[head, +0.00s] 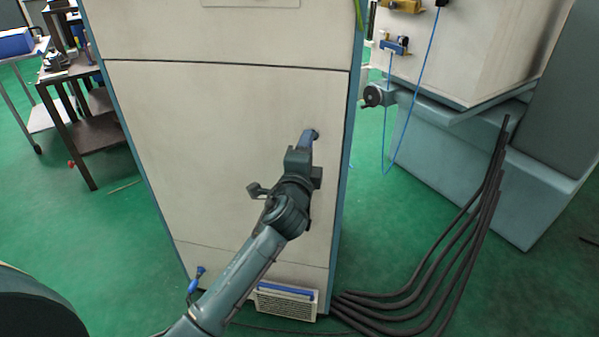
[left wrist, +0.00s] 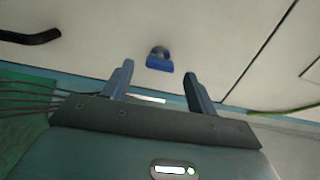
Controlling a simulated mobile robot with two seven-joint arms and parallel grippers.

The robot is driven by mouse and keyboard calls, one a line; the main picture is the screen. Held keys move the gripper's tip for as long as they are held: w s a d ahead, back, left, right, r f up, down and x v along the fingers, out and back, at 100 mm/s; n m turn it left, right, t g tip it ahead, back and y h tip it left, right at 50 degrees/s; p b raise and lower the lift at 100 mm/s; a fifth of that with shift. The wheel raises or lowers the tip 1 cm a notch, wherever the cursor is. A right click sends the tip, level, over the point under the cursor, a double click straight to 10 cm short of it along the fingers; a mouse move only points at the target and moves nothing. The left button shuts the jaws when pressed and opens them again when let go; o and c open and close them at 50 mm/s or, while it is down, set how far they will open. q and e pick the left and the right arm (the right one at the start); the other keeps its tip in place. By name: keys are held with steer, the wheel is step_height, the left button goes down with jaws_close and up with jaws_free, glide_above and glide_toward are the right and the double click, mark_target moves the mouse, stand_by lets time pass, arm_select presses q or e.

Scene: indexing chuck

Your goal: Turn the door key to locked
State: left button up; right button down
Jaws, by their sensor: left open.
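A blue key (left wrist: 159,63) sticks out of a round lock on the pale cabinet door (left wrist: 215,35), in the upper middle of the left wrist view. My left gripper (left wrist: 158,80) is open, with one finger on each side below the key in that picture. The fingers are apart from the key, and nothing is between them. In the head view my left gripper (head: 310,139) reaches the front of the cabinet door (head: 190,140) right of its middle. There the gripper largely hides the key. My right gripper is in neither view.
A dark handle (left wrist: 32,37) shows at the left of the wrist view. Black cables (head: 460,240) run along the green floor right of the cabinet. A machine (head: 470,150) stands at the right, and a dark shelf rack (head: 85,130) at the left.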

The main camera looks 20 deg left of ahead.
arm_select(q)
steer(key=s+d, duration=0.1)
steer(key=s, duration=0.9)
steer(key=shift+d, duration=0.15)
